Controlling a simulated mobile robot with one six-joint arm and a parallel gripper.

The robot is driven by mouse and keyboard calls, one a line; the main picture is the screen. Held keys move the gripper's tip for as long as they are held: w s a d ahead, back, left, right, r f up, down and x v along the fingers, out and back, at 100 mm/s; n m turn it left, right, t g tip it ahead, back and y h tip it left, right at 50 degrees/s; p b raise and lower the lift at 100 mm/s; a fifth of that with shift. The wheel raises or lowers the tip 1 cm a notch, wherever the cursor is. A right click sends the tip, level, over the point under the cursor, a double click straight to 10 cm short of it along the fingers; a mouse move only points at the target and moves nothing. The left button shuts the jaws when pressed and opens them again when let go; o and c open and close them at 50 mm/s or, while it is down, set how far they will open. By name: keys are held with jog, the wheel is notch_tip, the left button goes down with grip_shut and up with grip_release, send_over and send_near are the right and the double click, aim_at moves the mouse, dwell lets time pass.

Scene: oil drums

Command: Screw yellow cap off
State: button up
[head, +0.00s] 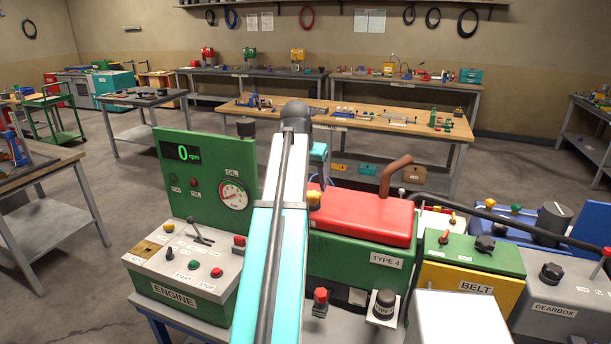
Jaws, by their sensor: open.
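A small yellow-orange cap (314,196) shows just right of my arm, at the left end of the red engine cover (362,217). My arm partly covers the area around it, so I cannot tell how the cap is seated. My white and teal arm rises through the middle of the head view and bends over at a dark joint. A short teal part of it shows behind, above the cap. My gripper is hidden behind the arm.
The ENGINE panel (178,275) with a gauge board (208,180) stands left of my arm. A brown pipe (395,172) rises from the red cover. BELT (473,266) and GEARBOX (562,300) units stand on the right. A wooden workbench (350,112) is behind.

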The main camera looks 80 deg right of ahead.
aim_at(311, 193)
jog(key=shift+p+x, duration=0.65)
jog(key=shift+x, duration=1.9)
jog(key=shift+c, duration=0.4)
jog(key=c, duration=1)
